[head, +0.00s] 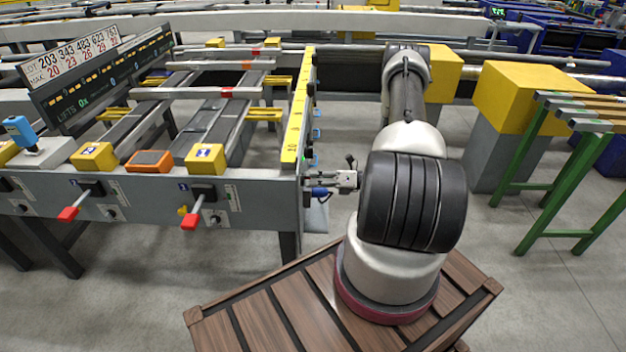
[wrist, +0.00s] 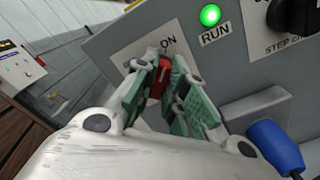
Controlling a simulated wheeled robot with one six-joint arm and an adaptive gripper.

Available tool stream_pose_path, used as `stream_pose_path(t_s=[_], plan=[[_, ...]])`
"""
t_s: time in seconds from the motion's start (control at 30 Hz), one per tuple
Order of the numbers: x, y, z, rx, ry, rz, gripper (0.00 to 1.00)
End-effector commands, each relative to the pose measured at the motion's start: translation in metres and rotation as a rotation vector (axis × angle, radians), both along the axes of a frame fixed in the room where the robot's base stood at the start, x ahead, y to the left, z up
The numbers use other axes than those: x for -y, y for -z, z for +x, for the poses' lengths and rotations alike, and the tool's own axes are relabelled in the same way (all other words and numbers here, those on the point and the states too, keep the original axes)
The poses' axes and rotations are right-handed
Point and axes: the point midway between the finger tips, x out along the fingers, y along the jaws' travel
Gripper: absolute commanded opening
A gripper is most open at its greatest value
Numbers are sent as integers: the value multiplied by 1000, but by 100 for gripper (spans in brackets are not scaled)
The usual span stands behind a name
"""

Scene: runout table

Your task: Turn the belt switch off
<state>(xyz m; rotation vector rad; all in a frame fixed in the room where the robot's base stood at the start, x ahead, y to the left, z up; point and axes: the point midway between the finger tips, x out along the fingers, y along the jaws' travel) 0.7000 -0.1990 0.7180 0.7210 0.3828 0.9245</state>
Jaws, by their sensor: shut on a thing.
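The belt switch shows in the wrist view as a red handle (wrist: 156,88) in front of a white plate (wrist: 148,46) on the grey panel (wrist: 120,22). The plate's visible lettering ends in "ON"; the rest is covered by my fingers. My gripper (wrist: 162,84) has its green-padded fingers closed around the red handle. A green lamp (wrist: 210,15) labelled RUN glows above and right of the switch. In the head view my gripper (head: 318,189) is at the right end of the runout table (head: 258,205); the switch itself is hidden there.
A blue rounded part (wrist: 276,147) sits close at the lower right of my gripper. A black knob (wrist: 294,15) labelled STEP is at the upper right. Two red-tipped levers (head: 72,210) (head: 192,215) stick out from the table's front.

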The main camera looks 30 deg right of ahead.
Motion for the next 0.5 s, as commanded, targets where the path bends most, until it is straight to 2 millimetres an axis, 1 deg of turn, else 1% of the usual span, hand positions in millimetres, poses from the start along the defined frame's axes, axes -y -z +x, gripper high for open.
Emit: stream_pose_path(t_s=[0.27, 0.5], plan=[[0, 0, 0, 34, 1, -24, 0], [0, 0, -1, 151, 1, -103, 0]])
